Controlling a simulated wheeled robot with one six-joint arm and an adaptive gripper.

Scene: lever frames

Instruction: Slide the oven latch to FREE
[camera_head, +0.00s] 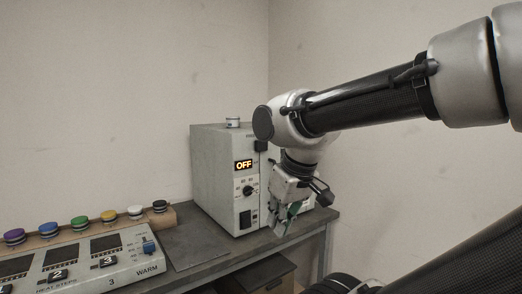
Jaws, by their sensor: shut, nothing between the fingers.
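The oven (217,165) is a grey box on the bench, with a lit display (243,166) reading OFF, a dark round knob (249,190) and a black rocker switch (245,219). A black block (261,146) sits high on its front, close to my arm; it may be the latch, but I cannot read a FREE mark. My gripper (286,221) is shut and empty, pointing down in front of the oven's lower right. I cannot tell whether it touches the oven. My arm and gripper hide the right part of the oven front.
A control panel (125,270) marked WARM, with numbered switches, lies at the lower left. Several coloured round caps stand on a wooden strip (57,238) behind it. A small white jar (233,122) stands on the oven.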

